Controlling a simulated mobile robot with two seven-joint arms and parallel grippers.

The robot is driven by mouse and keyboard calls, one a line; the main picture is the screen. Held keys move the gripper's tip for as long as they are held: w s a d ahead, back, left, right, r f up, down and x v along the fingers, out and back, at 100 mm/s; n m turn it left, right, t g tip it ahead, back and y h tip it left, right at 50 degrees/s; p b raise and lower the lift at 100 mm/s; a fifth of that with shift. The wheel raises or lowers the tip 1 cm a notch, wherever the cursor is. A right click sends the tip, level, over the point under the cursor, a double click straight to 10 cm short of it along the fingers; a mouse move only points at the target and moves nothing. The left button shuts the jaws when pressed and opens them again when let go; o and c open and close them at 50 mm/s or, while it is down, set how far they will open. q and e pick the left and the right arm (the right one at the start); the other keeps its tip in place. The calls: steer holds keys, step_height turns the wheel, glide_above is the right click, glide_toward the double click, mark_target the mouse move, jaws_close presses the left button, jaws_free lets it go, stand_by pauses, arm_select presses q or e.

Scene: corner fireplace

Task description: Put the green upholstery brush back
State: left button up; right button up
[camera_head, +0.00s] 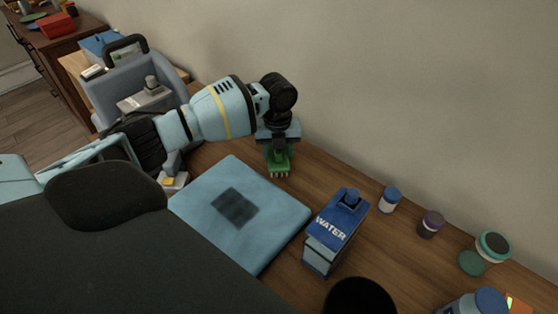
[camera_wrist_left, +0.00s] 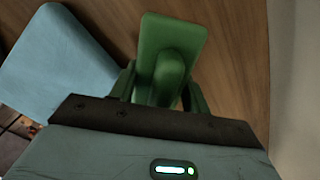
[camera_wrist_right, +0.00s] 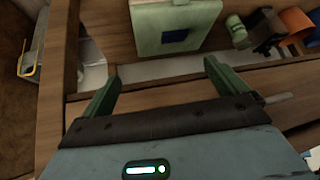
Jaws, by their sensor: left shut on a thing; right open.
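The green upholstery brush (camera_head: 279,162) is at my left gripper (camera_head: 279,146), over the wooden table near the wall, with its pale bristles pointing down. In the left wrist view the brush (camera_wrist_left: 170,45) stands between the two green fingers of my left gripper (camera_wrist_left: 158,88), which is shut on its handle. I cannot tell whether the bristles touch the table. My right gripper (camera_wrist_right: 152,85) is open and empty in the right wrist view, and I do not make it out in the head view.
A blue folded cloth or pad (camera_head: 225,235) with a dark square lies in front of the brush. A blue water carton (camera_head: 336,235) stands to its right, then several small jars (camera_head: 390,200). A grey carrier (camera_head: 125,85) stands at the left. Bare table (camera_head: 310,175) lies right of the brush.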

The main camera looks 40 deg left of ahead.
arm_select(q)
steer(key=shift+w, duration=0.1)
steer(key=shift+w+a, duration=0.1)
steer(key=shift+w, duration=0.15)
steer(key=shift+f, duration=1.75)
steer(key=shift+f, duration=0.2)
steer(key=o, duration=1)
steer(key=shift+o, duration=0.2)
step_height(320, 180, up, 12)
steer(key=shift+r+p, duration=0.25)
steer(key=shift+p, duration=0.15)
